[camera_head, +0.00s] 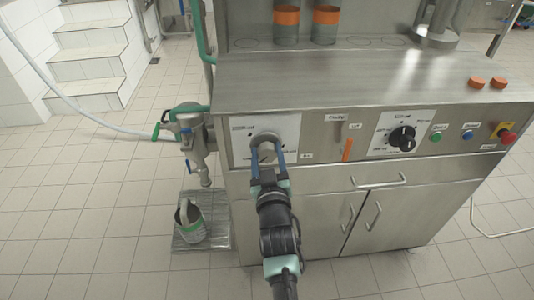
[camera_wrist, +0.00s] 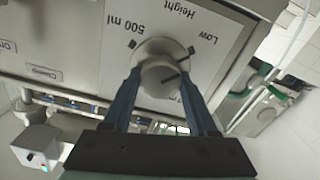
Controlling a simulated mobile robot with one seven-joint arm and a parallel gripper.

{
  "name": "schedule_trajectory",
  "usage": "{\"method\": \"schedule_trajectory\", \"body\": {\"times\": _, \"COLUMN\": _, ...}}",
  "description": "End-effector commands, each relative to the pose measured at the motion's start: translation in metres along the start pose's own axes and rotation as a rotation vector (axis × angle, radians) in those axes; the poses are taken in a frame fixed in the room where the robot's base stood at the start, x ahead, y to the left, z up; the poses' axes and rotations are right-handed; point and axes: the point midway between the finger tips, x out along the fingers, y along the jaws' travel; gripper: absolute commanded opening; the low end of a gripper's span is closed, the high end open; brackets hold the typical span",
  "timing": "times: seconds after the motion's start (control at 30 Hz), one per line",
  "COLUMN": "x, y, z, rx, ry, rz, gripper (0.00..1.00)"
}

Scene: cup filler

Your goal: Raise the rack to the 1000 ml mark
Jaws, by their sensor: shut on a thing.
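The grey round height knob (camera_head: 266,139) sits on a white dial plate (camera_head: 290,125) at the left of the steel machine's front panel. My gripper (camera_head: 267,160) is shut on it, one blue finger on each side. In the wrist view the knob (camera_wrist: 164,74) is between the two fingers (camera_wrist: 160,92). The dial plate (camera_wrist: 120,22) reads "Height", "Low" and "500 ml"; another label ending in "ml" is partly hidden by a finger. A short dark line on the knob points right in that view, on the side of the "Low" mark. I cannot clearly make out the rack.
Two orange-and-dark cups (camera_head: 286,25) (camera_head: 325,24) stand at the back of the machine. Right of the knob are an orange lever (camera_head: 347,149), a black knob (camera_head: 402,137) and a red button (camera_head: 507,137). A valve (camera_head: 191,135) hangs left, above a bucket (camera_head: 189,221).

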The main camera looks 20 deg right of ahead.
Motion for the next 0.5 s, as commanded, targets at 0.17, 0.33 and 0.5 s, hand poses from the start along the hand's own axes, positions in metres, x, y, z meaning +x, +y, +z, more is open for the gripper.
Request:
{"method": "schedule_trajectory", "body": {"times": 0.17, "x": -0.0001, "y": 0.0003, "z": 0.0006, "rx": 0.052, "ry": 0.0, "rz": 0.001, "gripper": 0.03}}
{"method": "schedule_trajectory", "body": {"times": 0.33, "x": -0.0001, "y": 0.0005, "z": 0.0009, "rx": 0.155, "ry": 0.001, "rz": 0.001, "gripper": 0.03}}
{"method": "schedule_trajectory", "body": {"times": 0.5, "x": -0.0001, "y": 0.0004, "z": 0.0009, "rx": 0.302, "ry": 0.002, "rz": 0.0, "gripper": 0.03}}
